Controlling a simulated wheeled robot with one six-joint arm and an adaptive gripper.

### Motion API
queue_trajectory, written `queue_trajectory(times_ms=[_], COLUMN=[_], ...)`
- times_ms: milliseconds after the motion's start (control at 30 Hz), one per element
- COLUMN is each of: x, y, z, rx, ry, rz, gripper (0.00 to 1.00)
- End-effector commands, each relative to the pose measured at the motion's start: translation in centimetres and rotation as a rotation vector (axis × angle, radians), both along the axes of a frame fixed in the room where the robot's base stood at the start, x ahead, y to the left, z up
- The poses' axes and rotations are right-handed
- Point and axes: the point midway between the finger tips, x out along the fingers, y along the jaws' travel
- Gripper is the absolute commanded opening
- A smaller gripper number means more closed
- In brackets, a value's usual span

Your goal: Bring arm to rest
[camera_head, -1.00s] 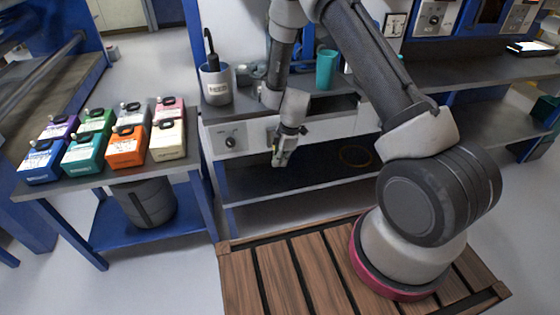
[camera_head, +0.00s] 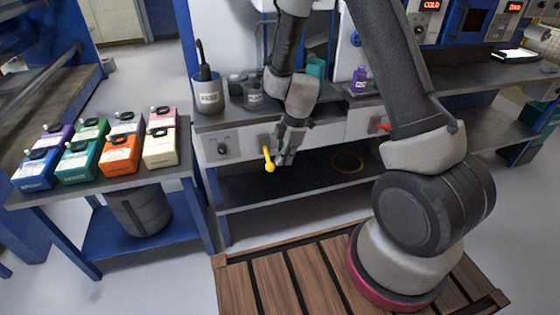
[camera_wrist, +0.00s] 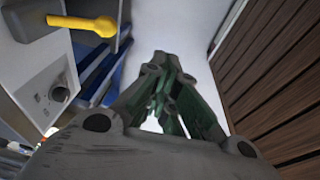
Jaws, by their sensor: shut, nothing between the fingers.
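My gripper (camera_head: 285,158) hangs from my folded arm in front of the grey workbench, fingers pointing down, shut and empty. A yellow lever (camera_head: 268,160) on the bench front is just left of my gripper in the head view. In the wrist view my gripper's fingers (camera_wrist: 172,88) are close together over pale floor. The yellow lever (camera_wrist: 85,25) shows there at the upper left, apart from the fingers.
A labelled grey cup (camera_head: 208,97) and a purple bottle (camera_head: 360,78) stand on the workbench (camera_head: 230,119). My base's wooden deck shows below. Open floor (camera_head: 180,265) lies at lower left.

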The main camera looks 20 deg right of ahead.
Motion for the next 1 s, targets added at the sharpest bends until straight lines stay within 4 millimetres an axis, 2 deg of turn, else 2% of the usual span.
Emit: queue_trajectory(times_ms=[567,700,767,900,1000], x=[-0.4,-0.6,-1.2,-4.5,-6.7], y=[-0.1,0.0,0.1,-0.4,-0.9], z=[0.4,0.4,0.5,0.3,2.0], rx=[0.0,0.011,0.018,-0.001,-0.032], ry=[0.001,0.035,0.08,0.244,0.335], rz=[-0.004,-0.115,-0.204,-0.441,-0.608], gripper=[0.0,0.0,0.0,0.0,0.0])
